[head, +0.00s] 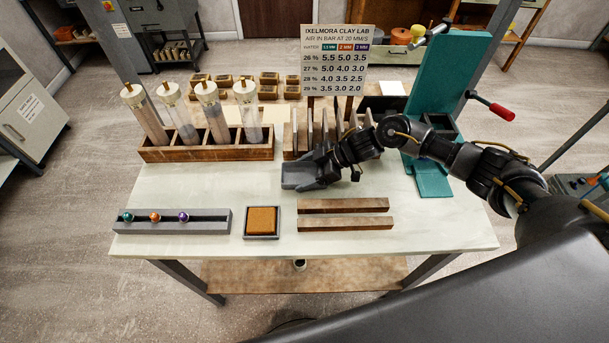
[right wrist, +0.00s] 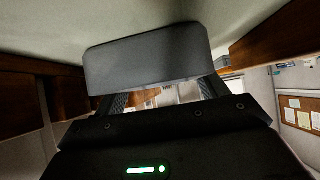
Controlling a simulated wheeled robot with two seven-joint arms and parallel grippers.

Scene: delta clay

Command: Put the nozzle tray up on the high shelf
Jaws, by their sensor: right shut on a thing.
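The nozzle tray (head: 205,226) is a long grey tray at the front left of the white table, holding a green, an orange and a purple nozzle in a row. My right gripper (head: 318,173) is over the middle of the table, to the right of and behind the tray, apart from it. It is shut on a grey block (head: 296,176). In the right wrist view the smooth grey block (right wrist: 148,55) spans the fingers of my right gripper (right wrist: 165,95). I cannot tell whether the block touches the table. My left gripper is not in view. I cannot clearly make out which shelf is the high one.
A wooden rack (head: 207,156) of several clear tubes stands at back left, beside a slotted wooden rack (head: 288,143). A sign (head: 348,60) rises behind. A sponge tray (head: 262,234) and two wooden bars (head: 345,223) lie in front. A teal press (head: 448,75) stands right.

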